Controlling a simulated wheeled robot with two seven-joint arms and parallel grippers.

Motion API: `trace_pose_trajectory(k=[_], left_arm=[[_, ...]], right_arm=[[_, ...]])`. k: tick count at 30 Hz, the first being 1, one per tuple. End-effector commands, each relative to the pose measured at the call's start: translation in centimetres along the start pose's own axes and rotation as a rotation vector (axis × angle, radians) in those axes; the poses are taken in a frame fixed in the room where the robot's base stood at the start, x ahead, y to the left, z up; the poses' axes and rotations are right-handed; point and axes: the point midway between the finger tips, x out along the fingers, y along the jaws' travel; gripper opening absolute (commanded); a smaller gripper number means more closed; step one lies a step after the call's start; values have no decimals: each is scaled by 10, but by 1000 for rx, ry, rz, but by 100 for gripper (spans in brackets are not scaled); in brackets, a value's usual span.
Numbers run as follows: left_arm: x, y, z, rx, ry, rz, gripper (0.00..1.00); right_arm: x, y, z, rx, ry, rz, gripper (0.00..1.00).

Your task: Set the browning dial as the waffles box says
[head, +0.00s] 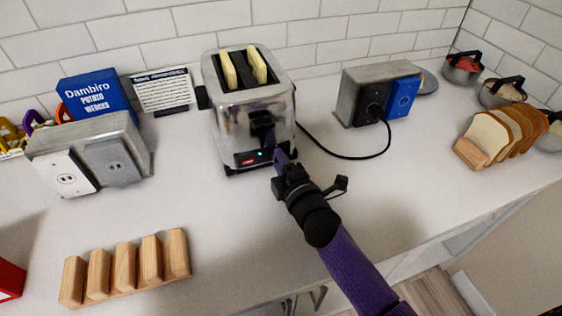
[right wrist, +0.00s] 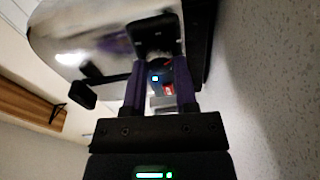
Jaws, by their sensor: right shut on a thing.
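The chrome toaster (head: 235,125) stands on the counter with two pale slices (head: 243,69) in its slots. Its low front panel has a red display (head: 248,161) and a small blue light (head: 260,154). My right gripper (head: 282,158) is at the right end of this panel, its purple fingers shut on the browning dial. The fingers largely hide the dial in the head view. In the right wrist view the gripper (right wrist: 160,88) has its fingers either side of the dial, with the blue light between them. No box readable as waffles shows. My left gripper is out of view.
A blue potato wedges box (head: 97,94) and a printed card (head: 161,90) stand behind a left outlet block (head: 90,152). A wooden rack (head: 126,268) lies front left, a red box (head: 8,280) at the left edge. The cord (head: 345,156) runs to the right outlet block (head: 361,92).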

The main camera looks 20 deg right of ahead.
Motion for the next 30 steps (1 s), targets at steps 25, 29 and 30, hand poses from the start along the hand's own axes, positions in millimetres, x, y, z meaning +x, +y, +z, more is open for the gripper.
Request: trace_pose_trajectory(k=[25,29,30], left_arm=[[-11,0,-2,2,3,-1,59],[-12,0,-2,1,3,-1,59],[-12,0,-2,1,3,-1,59]], right_arm=[[-59,0,0,0,-1,-5,71],[-86,-1,0,1,-1,-4,71],[-91,-1,0,1,-1,-5,71]])
